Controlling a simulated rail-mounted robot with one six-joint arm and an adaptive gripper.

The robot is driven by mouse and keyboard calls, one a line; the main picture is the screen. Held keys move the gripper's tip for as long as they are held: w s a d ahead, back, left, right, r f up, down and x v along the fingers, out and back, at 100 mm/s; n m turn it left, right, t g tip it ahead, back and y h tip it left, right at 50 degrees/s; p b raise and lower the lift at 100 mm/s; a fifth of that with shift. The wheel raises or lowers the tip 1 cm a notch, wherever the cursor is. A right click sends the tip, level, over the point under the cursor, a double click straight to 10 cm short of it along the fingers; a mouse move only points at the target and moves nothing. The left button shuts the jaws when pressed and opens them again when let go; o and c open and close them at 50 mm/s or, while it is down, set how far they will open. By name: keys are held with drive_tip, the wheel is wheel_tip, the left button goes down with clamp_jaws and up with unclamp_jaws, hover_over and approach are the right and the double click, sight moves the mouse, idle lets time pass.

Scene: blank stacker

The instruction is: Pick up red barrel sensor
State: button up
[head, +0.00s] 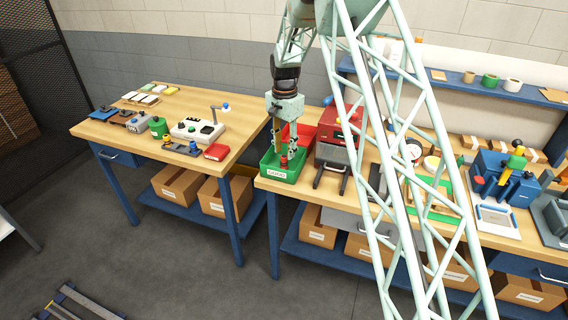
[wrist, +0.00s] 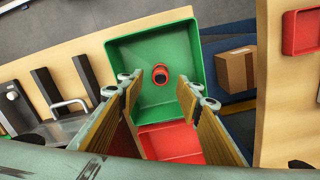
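The red barrel sensor (wrist: 161,74) is a small red cylinder with a dark round end, inside the green bin (wrist: 195,56). It also shows in the head view (head: 284,163), low in the green bin (head: 274,173) at the left end of the right workbench. My gripper (wrist: 166,82) is open, with one wood-coloured finger on each side of the sensor in the picture. In the head view my gripper (head: 285,152) points down into the green bin above the sensor. I cannot tell how far the fingertips are from it. The sensor is not held.
A red bin (wrist: 170,142) adjoins the green bin. A red machine (head: 336,128) with a grey front stands close to the bins' right. The left workbench (head: 165,110) carries several small devices and a red tray (head: 216,152). A gap separates the benches.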

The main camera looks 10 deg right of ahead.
sight(284, 156)
drive_tip(key=shift+s+a+f, duration=0.1)
drive_tip(key=shift+a+f, duration=0.05)
drive_tip(key=shift+f, duration=2.45)
drive_tip(key=shift+c, duration=0.3)
drive_tip(key=c, duration=0.9)
